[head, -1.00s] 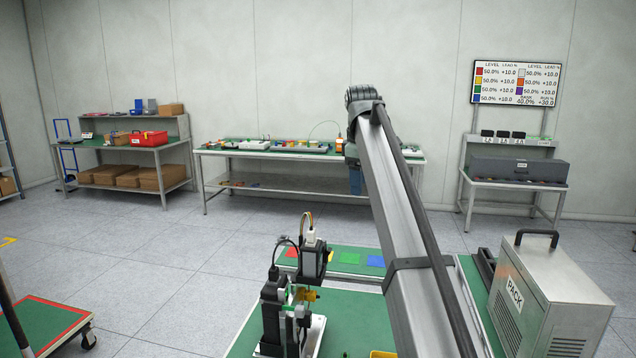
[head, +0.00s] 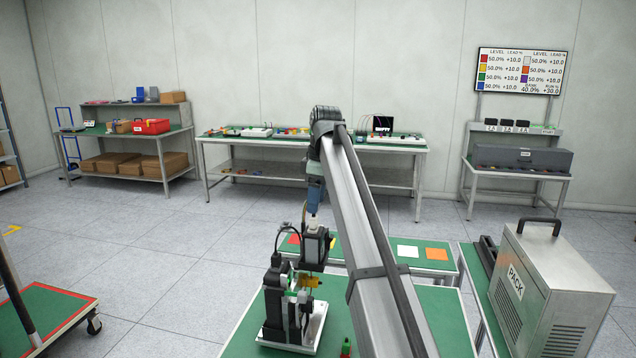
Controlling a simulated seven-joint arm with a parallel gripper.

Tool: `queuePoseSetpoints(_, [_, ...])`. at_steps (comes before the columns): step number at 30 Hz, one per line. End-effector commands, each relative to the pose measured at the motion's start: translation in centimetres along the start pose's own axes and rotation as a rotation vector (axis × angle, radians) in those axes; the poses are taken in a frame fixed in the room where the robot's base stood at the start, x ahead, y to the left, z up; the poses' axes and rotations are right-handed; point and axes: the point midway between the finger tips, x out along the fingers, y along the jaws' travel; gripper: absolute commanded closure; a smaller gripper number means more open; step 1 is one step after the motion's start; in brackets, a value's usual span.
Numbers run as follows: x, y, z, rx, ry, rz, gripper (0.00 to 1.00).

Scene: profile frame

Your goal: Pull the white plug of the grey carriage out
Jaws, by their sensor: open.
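The profile frame (head: 271,300) is a dark upright machine on a white base on the green table. Its carriage (head: 314,248) is a dark grey block at the upper right of the frame. The white plug (head: 312,222) sits at the carriage top, and only a small part of it shows. The end of my arm hangs over the plug, with my gripper (head: 313,208) just above it or around it in the picture. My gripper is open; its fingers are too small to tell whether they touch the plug.
A thin cable (head: 280,232) loops at the left of the carriage. Coloured squares, one white (head: 407,251) and one orange (head: 437,254), lie on the strip behind. The PACK box (head: 548,290) stands at the right. The green table top (head: 447,310) is clear at right.

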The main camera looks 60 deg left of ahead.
Motion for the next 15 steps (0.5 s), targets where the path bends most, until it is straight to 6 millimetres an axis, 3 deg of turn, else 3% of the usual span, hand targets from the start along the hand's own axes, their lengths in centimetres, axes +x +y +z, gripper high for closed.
queuePoseSetpoints(6, [3.3,-0.1,0.0,0.0,-0.001,0.0,0.38])
queuePoseSetpoints(15, [5.7,0.0,0.0,0.001,0.0,0.0,0.38])
